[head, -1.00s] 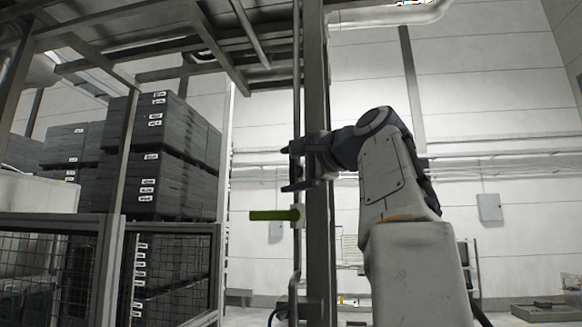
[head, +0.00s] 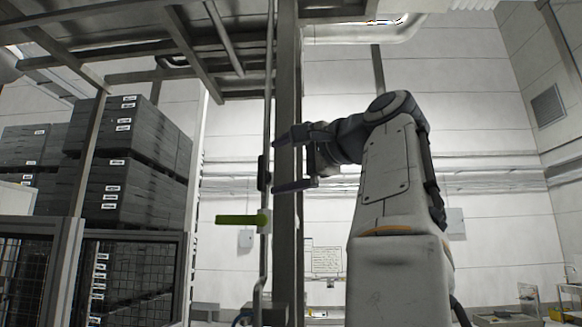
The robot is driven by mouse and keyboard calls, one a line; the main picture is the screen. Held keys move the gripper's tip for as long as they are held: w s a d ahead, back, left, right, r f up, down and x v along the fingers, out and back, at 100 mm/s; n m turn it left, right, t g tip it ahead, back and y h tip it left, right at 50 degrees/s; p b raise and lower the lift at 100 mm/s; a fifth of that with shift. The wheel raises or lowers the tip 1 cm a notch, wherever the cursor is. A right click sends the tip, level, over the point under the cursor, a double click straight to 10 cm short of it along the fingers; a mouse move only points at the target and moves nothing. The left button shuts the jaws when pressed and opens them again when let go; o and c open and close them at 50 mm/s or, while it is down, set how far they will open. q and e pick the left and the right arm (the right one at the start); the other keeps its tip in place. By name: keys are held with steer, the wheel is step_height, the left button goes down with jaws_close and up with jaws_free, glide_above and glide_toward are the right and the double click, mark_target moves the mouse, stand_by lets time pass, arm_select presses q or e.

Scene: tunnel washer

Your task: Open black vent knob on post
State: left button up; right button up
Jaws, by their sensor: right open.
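The black vent knob (head: 263,173) is a small dark upright piece on the thin vertical pipe beside the grey post (head: 287,230). My right gripper (head: 275,166) is open, its two dark fingers one above the other and pointing left. The fingers cross in front of the post, and their tips end close to the right of the knob. Nothing shows between them. I cannot tell from this angle whether they touch the knob or how far it is turned. My left gripper is not in view.
A yellow-green lever handle (head: 241,219) sticks out left from the same pipe, just below the knob. Stacked dark crates (head: 130,150) and a mesh fence (head: 130,280) stand at left. A steel frame (head: 190,55) hangs overhead. The wall behind is pale.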

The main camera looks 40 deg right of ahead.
steer(key=shift+s+a, duration=0.1)
steer(key=shift+s, duration=1.2)
